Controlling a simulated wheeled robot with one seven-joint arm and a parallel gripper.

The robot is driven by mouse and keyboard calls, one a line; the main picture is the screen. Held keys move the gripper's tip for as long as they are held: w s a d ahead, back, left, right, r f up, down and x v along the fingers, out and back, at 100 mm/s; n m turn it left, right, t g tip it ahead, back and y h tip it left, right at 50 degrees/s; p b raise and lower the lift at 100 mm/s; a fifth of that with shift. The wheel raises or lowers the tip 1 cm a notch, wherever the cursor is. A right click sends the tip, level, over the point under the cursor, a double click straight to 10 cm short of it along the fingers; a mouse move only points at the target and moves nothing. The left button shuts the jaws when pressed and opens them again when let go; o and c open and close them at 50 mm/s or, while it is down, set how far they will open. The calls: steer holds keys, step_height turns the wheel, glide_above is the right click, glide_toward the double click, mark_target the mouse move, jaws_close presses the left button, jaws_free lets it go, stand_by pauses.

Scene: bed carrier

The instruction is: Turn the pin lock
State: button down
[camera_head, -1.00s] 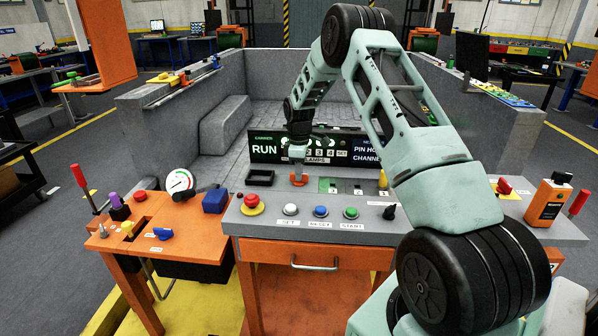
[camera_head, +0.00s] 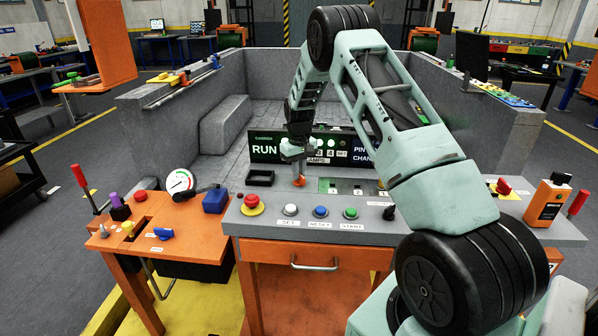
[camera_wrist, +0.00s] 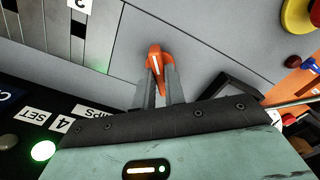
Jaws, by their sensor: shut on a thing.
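The pin lock is an orange knob with a white line, on the grey console top. It shows in the head view (camera_head: 299,181) just below the black display board, and in the wrist view (camera_wrist: 155,58) at upper middle. My gripper (camera_head: 299,169) reaches down onto it from above. In the wrist view, my gripper's two grey fingers (camera_wrist: 160,82) are shut on the knob, one on each side. The knob's white line runs nearly up and down in the wrist view. The fingers hide part of the knob's sides.
The display board (camera_head: 265,147) stands close behind the knob. A black tray (camera_head: 260,178) lies to its left. A red mushroom button (camera_head: 252,201) and white (camera_head: 290,210), blue (camera_head: 320,211) and green (camera_head: 351,213) buttons line the console front. A slotted green-lit panel (camera_head: 345,187) is at right.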

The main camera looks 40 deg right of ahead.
steer(key=m, duration=0.3)
steer(key=shift+m, duration=0.3)
steer(key=shift+r+m, duration=0.1)
steer(key=shift+m, duration=1.8)
steer(key=c, duration=1.5)
jaws_free()
steer(key=shift+o, duration=0.2)
step_height(320, 180, up, 17)
steer(key=b, duration=0.1)
steer(key=shift+r, duration=0.2)
